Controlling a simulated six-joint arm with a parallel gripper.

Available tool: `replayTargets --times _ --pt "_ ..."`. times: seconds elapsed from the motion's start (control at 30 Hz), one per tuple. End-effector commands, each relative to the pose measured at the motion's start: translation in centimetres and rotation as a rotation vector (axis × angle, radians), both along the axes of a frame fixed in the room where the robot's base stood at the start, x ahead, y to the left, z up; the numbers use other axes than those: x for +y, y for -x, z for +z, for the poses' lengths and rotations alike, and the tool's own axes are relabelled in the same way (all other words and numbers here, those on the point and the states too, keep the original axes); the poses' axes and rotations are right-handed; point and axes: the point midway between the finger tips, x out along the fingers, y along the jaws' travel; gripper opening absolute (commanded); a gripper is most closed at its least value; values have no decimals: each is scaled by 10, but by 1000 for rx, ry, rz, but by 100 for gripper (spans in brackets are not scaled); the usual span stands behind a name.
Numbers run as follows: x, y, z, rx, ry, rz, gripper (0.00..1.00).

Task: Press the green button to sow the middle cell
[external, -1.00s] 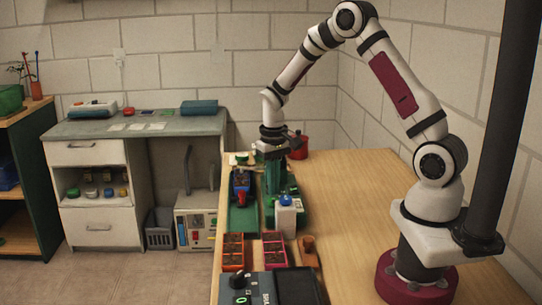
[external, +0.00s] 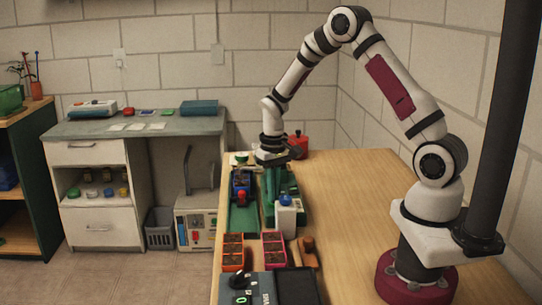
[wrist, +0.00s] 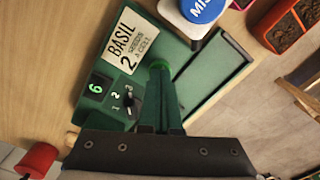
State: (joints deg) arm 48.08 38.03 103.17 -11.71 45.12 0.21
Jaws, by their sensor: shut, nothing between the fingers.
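The green seeder (wrist: 195,75) fills the middle of the wrist view, with a white label reading BASIL, 2 seeds a cell. Its display (wrist: 96,87) shows 6, and a black dial (wrist: 129,100) sits beside the numbers 1, 2, 3. My gripper (wrist: 159,70) is shut and empty, with its tips over the seeder. A bright green rim, seemingly the green button (wrist: 160,63), shows at the tips; contact cannot be told. In the external view the blue tray (external: 241,181) stands on the green track left of the seeder (external: 288,182); its middle cell is not clear.
An orange tray (external: 232,252) and a pink tray (external: 274,250) stand nearer the camera. A red can (external: 298,143) is behind. The bench's right side is clear.

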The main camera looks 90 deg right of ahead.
Motion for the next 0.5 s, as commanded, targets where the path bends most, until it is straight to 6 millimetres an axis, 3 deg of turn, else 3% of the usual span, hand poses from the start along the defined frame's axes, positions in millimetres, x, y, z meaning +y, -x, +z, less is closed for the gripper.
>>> replayTargets --times 0.2,0.5 --pt "0 0 3 0 0 1 0" --pt "0 0 37 -1 2 0 0"
